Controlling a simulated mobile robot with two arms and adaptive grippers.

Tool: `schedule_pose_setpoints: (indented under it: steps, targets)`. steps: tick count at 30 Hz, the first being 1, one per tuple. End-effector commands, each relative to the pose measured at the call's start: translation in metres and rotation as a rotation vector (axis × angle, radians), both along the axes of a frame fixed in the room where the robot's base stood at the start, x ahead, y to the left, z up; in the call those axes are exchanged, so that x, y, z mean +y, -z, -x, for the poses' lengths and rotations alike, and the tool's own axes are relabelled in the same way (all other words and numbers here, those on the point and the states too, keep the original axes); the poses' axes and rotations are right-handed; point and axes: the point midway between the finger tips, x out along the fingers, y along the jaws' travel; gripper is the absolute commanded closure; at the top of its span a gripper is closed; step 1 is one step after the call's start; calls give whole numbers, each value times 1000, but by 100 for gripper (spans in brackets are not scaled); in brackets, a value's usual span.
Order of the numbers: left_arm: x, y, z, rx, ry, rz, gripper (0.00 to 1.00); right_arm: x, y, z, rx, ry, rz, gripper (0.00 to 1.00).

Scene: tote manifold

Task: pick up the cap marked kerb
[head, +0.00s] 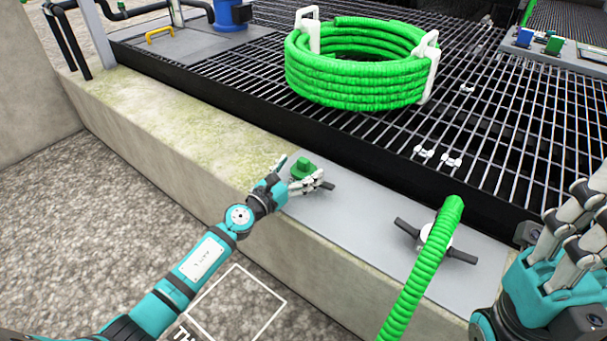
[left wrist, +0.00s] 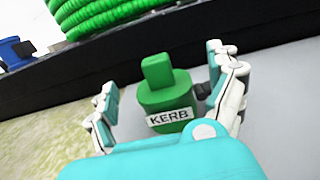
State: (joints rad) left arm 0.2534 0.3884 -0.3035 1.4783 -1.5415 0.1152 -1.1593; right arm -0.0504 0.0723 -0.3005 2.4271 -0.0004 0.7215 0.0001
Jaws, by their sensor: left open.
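The green cap marked KERB (left wrist: 165,97) stands upright in the left wrist view, its white label facing the camera. In the head view the cap (head: 302,169) sits on a grey plate (head: 360,207) on the concrete ledge. My left gripper (head: 297,177) is open, with its fingers on either side of the cap. In the left wrist view the left gripper (left wrist: 168,104) shows a gap between the left fingers and the cap, and the right fingers lie close to it. Whether they touch is unclear. My right gripper (head: 577,235) is at the right edge; how far it is open is unclear.
A green hose (head: 425,270) rises to a fitting with black handles (head: 462,256) on the same plate. A coiled green hose (head: 350,75) with white straps lies on the dark grating (head: 470,120). A blue fitting (head: 230,12) stands at the back left.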

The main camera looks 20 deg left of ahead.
Motion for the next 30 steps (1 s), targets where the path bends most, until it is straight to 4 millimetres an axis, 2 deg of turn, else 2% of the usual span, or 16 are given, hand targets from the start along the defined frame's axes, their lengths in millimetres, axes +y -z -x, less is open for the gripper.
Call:
schedule_pose_setpoints:
  steps: [1,5,13,30]
  targets:
    - [-3,1,-8,-1,-1,3,10,0,1,-1,-4,1,2,100]
    - [-7,1,-19,0,-1,1,10,1,-5,1,-27,1,2,100]
    - [-7,0,-21,0,0,1,11,-1,-12,6,-51,1,-2,100]
    - [-7,1,-20,1,-1,0,85,0,-6,1,-26,1,-1,100]
